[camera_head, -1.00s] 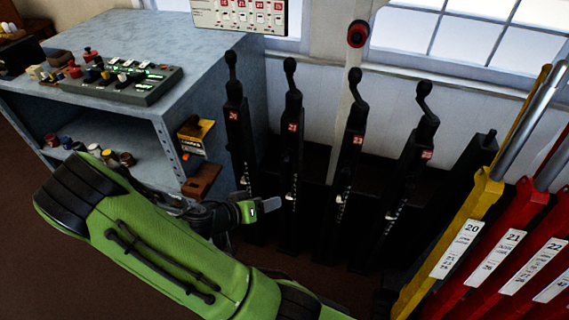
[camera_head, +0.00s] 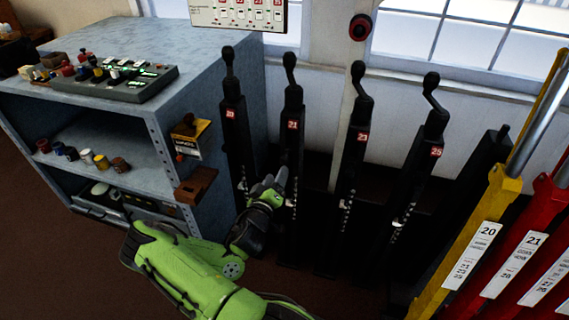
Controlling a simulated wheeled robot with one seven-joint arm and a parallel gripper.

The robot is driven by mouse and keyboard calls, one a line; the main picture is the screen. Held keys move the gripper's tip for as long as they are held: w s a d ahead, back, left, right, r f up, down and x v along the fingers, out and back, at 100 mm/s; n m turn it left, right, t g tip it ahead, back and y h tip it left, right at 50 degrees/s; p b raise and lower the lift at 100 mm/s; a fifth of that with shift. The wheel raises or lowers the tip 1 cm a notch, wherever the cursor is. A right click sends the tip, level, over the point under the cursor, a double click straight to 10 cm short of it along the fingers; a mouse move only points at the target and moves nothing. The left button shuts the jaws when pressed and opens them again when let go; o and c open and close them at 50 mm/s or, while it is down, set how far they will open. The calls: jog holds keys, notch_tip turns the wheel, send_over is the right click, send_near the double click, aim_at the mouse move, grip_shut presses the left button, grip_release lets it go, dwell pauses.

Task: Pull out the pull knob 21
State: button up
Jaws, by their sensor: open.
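The black post marked with a red 21 label (camera_head: 292,125) stands second from the left in a row of black posts, with a crank handle (camera_head: 291,72) on top. Small pale marks run down the lower front of the posts. On post 21 this lower part is partly hidden by my gripper (camera_head: 280,187), so I cannot make out a separate pull knob there. My gripper is open, in front of the lower part of post 21, its fingers pointing up and right. I cannot tell whether it touches the post.
Posts labelled 20 (camera_head: 230,113), 23 (camera_head: 362,136) and 25 (camera_head: 435,152) stand close on either side. A blue-grey cabinet (camera_head: 185,65) with a control box (camera_head: 125,80) is at left. Yellow (camera_head: 495,210) and red (camera_head: 541,215) levers stand at right.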

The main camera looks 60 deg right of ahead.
aim_at(283, 162)
jog(key=d, duration=0.3)
jog(key=w+d, duration=0.1)
jog(key=d, duration=0.5)
jog(key=shift+w+r, duration=0.1)
jog(key=shift+w, duration=0.1)
grip_shut()
